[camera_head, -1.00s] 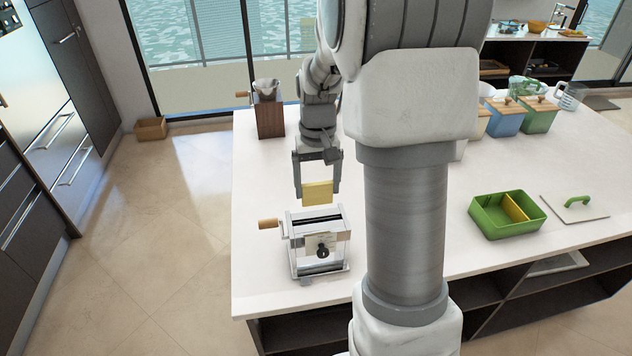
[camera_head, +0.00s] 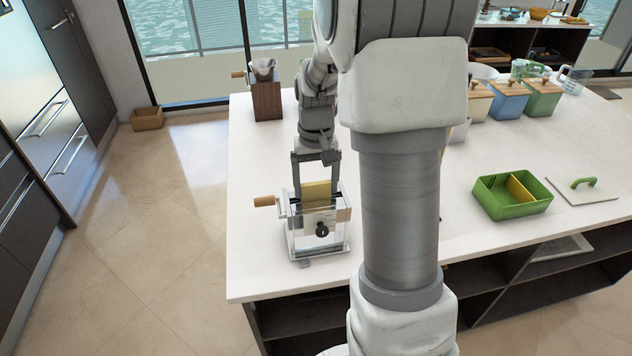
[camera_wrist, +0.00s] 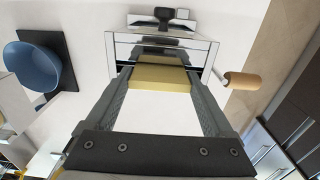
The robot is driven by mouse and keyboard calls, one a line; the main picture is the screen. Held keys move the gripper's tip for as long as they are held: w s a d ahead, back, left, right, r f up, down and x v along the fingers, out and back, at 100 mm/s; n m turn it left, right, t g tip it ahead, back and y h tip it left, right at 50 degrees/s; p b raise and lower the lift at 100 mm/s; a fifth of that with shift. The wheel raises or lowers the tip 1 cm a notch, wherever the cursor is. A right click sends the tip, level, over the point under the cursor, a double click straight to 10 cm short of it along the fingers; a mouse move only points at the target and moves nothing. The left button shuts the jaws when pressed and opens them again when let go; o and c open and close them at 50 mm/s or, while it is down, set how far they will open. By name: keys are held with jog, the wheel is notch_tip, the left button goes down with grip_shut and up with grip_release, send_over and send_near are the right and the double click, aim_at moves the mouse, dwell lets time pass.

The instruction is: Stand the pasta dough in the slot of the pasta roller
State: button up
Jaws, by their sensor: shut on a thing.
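The pasta dough is a flat yellow sheet (camera_head: 316,194), held upright between the fingers of my gripper (camera_head: 317,192). It also shows in the wrist view (camera_wrist: 158,78). My gripper is shut on its two side edges. The silver pasta roller (camera_head: 320,232) stands on the white counter near its front left corner, with a wooden-handled crank (camera_head: 264,201) on its left. The dough is at the top of the roller, over the slot. Its lower edge is hidden behind the roller's top in the head view, so I cannot tell how deep it sits.
A wooden grinder (camera_head: 267,98) stands at the back left of the counter. A green divided box (camera_head: 512,208) and a lid with a green handle (camera_head: 585,190) lie on the right. Several lidded canisters stand at the back right. The counter around the roller is clear.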

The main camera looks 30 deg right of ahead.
jog(key=o, duration=1.1)
notch_tip(320, 180, up, 17)
jog(key=shift+r, duration=0.15)
dwell(0.4)
jog(key=s+a+n+t, duration=0.1)
jog(key=s+a+t, duration=0.1)
jog(key=s+a, duration=0.4)
jog(key=s+a+f+n+t, duration=0.1)
jog(key=s+a, duration=0.5)
jog(key=s, duration=0.6)
jog(key=n+t, duration=0.1)
jog(key=t, duration=0.1)
jog(key=shift+s+a+f+t, duration=0.2)
jog(key=shift+s+a+t, duration=0.1)
jog(key=shift+s, duration=0.1)
